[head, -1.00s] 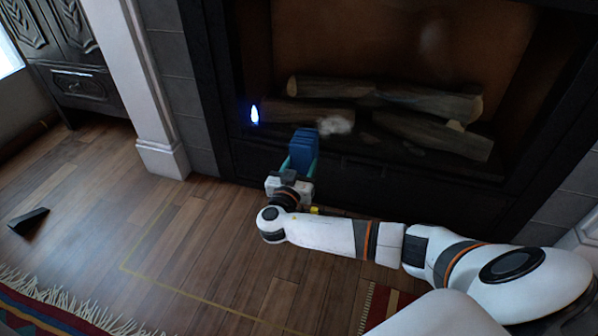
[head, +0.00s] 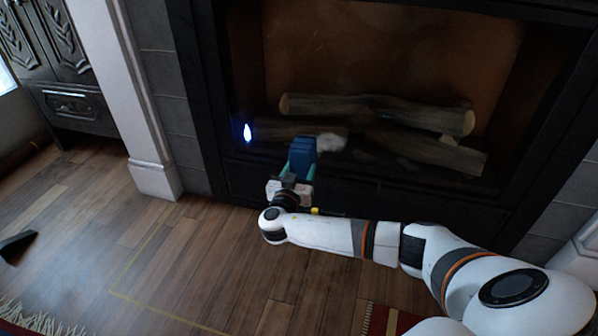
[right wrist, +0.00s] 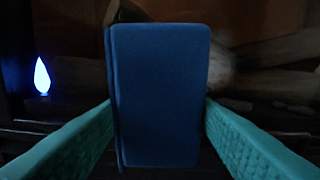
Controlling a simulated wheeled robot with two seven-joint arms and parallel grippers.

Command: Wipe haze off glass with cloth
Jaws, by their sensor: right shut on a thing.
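The fireplace glass (head: 400,50) fills the upper right of the head view, with a dark frame around it. A small pale patch (head: 330,143) shows just right of the cloth, in front of the logs; I cannot tell if it is haze on the glass. My right gripper (head: 301,170) is shut on a folded blue cloth (head: 303,150) low in front of the glass. In the right wrist view the cloth (right wrist: 160,95) stands between the two teal fingers and hides much behind it. I cannot tell if it touches the glass. My left gripper is not in view.
Logs (head: 375,110) lie inside the fireplace. A glowing blue-white flame-shaped light (head: 247,132) is left of the cloth. A white pillar (head: 120,110) and a dark carved cabinet (head: 65,70) stand at the left. The wooden floor (head: 160,245) is mostly clear.

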